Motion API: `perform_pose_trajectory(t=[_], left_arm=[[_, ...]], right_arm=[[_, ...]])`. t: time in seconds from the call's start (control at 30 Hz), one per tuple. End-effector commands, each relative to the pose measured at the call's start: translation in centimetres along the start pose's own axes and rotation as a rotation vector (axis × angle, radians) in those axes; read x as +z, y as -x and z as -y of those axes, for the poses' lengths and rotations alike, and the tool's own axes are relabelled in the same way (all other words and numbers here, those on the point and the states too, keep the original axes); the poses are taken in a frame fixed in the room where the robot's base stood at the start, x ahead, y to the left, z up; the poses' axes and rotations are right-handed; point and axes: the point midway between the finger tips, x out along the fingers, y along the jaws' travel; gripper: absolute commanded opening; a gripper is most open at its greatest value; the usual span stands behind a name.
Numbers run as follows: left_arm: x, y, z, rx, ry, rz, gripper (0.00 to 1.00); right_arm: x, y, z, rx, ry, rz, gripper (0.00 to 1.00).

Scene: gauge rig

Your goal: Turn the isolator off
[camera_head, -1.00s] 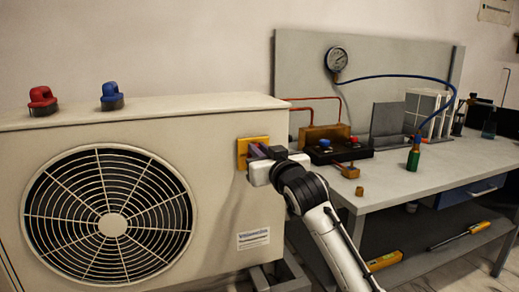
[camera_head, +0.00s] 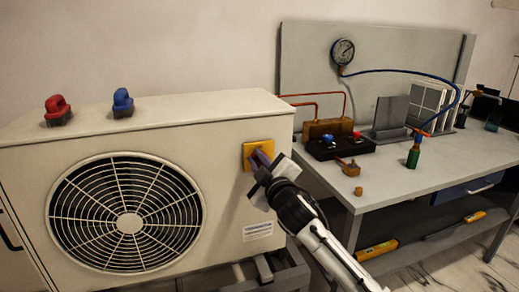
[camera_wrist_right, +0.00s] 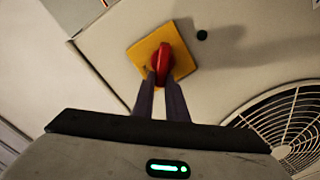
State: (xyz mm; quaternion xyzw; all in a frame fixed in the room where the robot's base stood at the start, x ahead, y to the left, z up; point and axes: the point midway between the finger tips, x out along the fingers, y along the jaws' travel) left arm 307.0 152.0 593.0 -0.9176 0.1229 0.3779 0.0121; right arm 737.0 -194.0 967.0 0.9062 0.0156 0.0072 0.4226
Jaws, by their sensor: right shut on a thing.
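The isolator is a yellow square plate (camera_head: 251,148) with a red rotary handle (camera_wrist_right: 163,58), on the end of the beige outdoor fan unit (camera_head: 215,125). The plate also shows in the right wrist view (camera_wrist_right: 141,52), where the handle stands about upright in the picture. My right gripper (camera_head: 262,160) reaches the plate from the lower right. In the right wrist view its two fingers (camera_wrist_right: 160,76) are shut on the red handle, one on each side. In the head view the gripper hides the handle. My left gripper is not in view.
A red-capped valve (camera_head: 57,108) and a blue-capped valve (camera_head: 122,102) stand on the unit's top.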

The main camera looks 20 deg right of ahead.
Motion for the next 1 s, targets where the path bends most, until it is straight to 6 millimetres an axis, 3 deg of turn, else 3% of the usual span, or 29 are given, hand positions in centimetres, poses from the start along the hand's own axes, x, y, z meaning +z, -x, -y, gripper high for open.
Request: perform_pose_trajectory(t=[0.1,0.5,1.0], left_arm=[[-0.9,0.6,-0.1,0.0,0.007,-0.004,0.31],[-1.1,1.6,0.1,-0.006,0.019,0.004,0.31],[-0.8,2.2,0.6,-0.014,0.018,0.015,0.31]], right_arm=[[-0.1,0.0,0.2,-0.003,0.114,0.002,0.0],[0.2,0.0,1.2,-0.003,0.469,0.001,0.0],[0.7,0.0,1.7,-0.002,0.697,0.002,0.0]])
